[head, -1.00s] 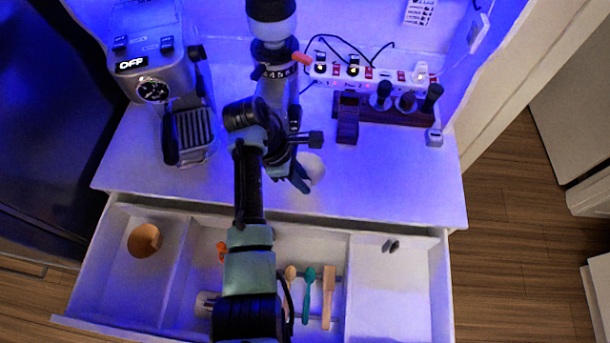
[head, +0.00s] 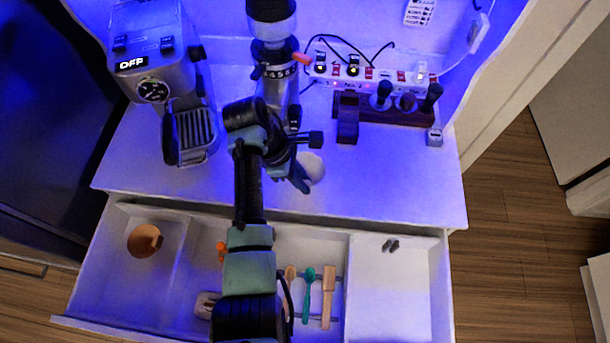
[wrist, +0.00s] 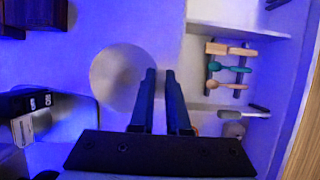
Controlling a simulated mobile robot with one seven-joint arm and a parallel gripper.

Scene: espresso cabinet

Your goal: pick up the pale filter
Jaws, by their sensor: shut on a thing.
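The pale filter (head: 313,166) is a whitish round piece at the front middle of the counter (head: 390,185). It shows in the wrist view as a pale disc (wrist: 115,78) to the left of the fingers. My gripper (head: 304,182) is at the filter's near edge, with its two dark fingers (wrist: 160,75) close together. It is shut on the filter at its rim. My arm and fingers hide part of it. I cannot tell whether the filter is clear of the counter.
An espresso machine (head: 155,75) stands at the left and a grinder (head: 277,65) behind my arm. A dark wooden stand with tools (head: 400,108) and a power strip (head: 370,77) are at the back right. The open drawer (head: 395,290) below holds several utensils. The counter's right side is clear.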

